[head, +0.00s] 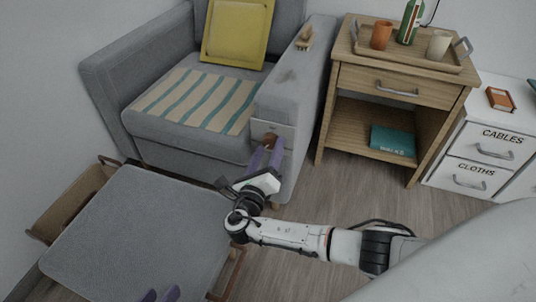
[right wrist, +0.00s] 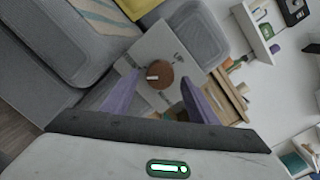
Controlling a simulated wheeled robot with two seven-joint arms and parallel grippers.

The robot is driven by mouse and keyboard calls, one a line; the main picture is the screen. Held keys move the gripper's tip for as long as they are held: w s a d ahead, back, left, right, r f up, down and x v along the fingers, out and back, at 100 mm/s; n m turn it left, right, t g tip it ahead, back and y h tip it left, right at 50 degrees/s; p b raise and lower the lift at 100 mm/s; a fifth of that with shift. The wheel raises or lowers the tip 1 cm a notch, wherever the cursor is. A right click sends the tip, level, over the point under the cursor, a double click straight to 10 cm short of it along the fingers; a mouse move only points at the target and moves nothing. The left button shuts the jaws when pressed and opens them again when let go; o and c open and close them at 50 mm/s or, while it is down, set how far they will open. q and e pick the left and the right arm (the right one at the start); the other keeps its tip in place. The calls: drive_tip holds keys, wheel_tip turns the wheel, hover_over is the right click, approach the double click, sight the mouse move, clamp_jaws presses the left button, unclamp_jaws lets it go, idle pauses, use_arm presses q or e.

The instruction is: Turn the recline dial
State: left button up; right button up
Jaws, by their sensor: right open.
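The recline dial (right wrist: 161,75) is a round brown knob with a white mark, on a pale plate (right wrist: 150,48) in the right wrist view. In the head view, the dial (head: 268,139) shows as a brown patch on the front of the grey armchair's (head: 222,143) right arm. My right gripper (head: 266,152) is open in front of it. In the right wrist view its purple fingers (right wrist: 160,80) lie on either side of the dial; whether they touch it I cannot tell.
A grey ottoman (head: 140,235) with a wooden frame stands in front of the chair. A wooden side table (head: 390,112) holds a tray with cups and a bottle. A white drawer unit (head: 470,160) stands at right. Wooden floor (head: 335,180) is free between.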

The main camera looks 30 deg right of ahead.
drive_tip(key=shift+c, duration=0.4)
drive_tip(key=c, duration=1)
drive_tip(key=shift+o, duration=0.2)
drive_tip(key=shift+m, duration=0.7)
drive_tip(key=shift+f+m, duration=0.1)
drive_tip(key=shift+m, duration=1.6)
drive_tip(key=shift+a, duration=0.1)
drive_tip(key=o, duration=1)
drive_tip(key=shift+o, duration=0.2)
